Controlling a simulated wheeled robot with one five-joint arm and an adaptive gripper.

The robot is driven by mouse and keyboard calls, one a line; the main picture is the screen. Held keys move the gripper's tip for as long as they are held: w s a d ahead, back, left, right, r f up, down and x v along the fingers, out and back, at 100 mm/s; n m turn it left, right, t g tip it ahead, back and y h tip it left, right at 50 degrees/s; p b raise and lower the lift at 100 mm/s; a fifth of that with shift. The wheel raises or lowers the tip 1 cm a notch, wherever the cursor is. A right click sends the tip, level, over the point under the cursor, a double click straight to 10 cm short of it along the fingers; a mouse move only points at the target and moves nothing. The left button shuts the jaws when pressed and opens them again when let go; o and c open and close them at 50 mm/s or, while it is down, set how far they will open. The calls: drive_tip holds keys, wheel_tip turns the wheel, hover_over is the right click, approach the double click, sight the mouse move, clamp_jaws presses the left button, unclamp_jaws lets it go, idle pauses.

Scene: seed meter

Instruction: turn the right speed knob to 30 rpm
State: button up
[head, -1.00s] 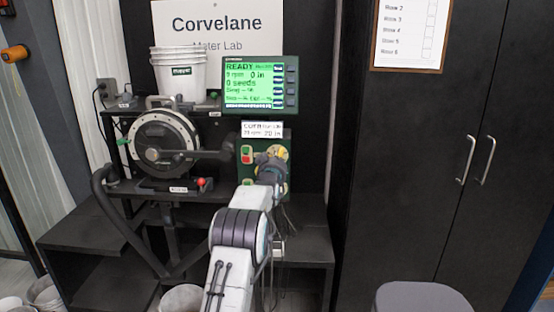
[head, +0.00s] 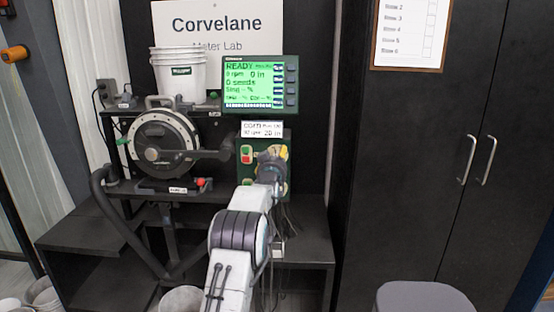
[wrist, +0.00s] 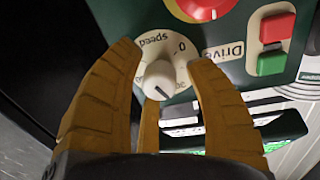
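The cream speed knob (wrist: 158,80) sits on a pale round dial on the green panel in the wrist view. "Speed" and "0" are printed around it, and a short dark line on its face points toward the lower side. Other dial numbers are partly hidden. My gripper (wrist: 166,62) is open, with tan fingers on either side of the knob and visible gaps to it. In the head view my gripper (head: 271,153) is at the green control panel (head: 246,172) and hides the knob. The display (head: 248,84) reads READY, with what looks like 0 rpm.
Red (wrist: 277,27) and green (wrist: 271,63) Drive buttons sit beside the dial. A red control (wrist: 200,8) with a white mark is at the wrist view's top edge. A small blurred sign (head: 262,129) hangs below the display. The round seed meter (head: 163,143) stands left.

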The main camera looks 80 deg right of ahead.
drive_tip(key=shift+o, duration=0.4)
drive_tip(key=shift+a, duration=0.1)
drive_tip(key=a, duration=1.1)
drive_tip(key=shift+a, duration=0.4)
idle(0.7)
